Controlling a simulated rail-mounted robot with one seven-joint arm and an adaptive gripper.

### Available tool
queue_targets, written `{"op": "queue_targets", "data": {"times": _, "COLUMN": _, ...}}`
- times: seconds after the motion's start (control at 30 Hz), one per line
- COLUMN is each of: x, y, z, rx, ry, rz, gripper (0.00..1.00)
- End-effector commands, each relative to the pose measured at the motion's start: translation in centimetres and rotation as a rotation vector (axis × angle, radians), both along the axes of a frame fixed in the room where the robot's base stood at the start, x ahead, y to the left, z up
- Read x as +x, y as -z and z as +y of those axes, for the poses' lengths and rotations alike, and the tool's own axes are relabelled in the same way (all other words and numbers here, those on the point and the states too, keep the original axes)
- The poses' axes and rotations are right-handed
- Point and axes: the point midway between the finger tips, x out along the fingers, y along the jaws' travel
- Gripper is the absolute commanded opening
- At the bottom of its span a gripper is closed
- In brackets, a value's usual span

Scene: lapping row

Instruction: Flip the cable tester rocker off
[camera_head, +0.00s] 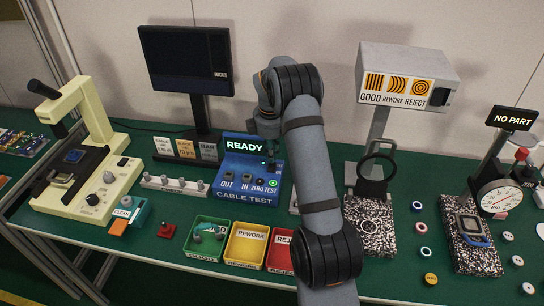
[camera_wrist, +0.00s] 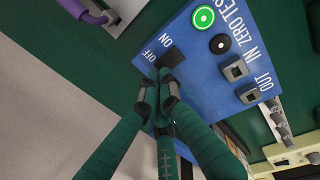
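The blue cable tester (camera_head: 233,190) stands on the bench left of my arm, with its green READY display (camera_head: 243,146) lit. It fills the upper right of the wrist view (camera_wrist: 208,72). Its black rocker (camera_wrist: 172,56) sits beside the ON and OFF labels; in the head view I cannot make the rocker out near my arm. My gripper (camera_wrist: 158,74) has its fingertips together and empty, right beside the rocker at its OFF-label side. I cannot tell whether they touch it. The gripper shows small in the head view (camera_head: 271,163).
The tester's sockets (camera_wrist: 236,70) and round green-ringed button (camera_wrist: 203,17) are near the rocker. Green, yellow (camera_head: 246,245) and red bins stand in front. A ring-light stand (camera_head: 374,187) is right of my arm, and a monitor (camera_head: 187,60) is behind.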

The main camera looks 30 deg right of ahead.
Motion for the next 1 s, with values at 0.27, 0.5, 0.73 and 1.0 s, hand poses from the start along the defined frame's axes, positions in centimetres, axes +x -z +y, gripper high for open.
{"op": "queue_targets", "data": {"times": 0.27, "x": 0.1, "y": 0.8, "z": 0.0, "rx": 0.000, "ry": 0.000, "rz": 0.000, "gripper": 0.00}}
{"op": "queue_targets", "data": {"times": 0.5, "x": 0.1, "y": 1.0, "z": -0.1, "rx": 0.000, "ry": 0.000, "rz": 0.000, "gripper": 0.00}}
{"op": "queue_targets", "data": {"times": 0.73, "x": 0.3, "y": 1.6, "z": -0.2, "rx": 0.000, "ry": -0.001, "rz": 0.001, "gripper": 0.00}}
{"op": "queue_targets", "data": {"times": 1.0, "x": -0.1, "y": 1.6, "z": 0.1, "rx": 0.002, "ry": 0.000, "rz": 0.004, "gripper": 0.00}}
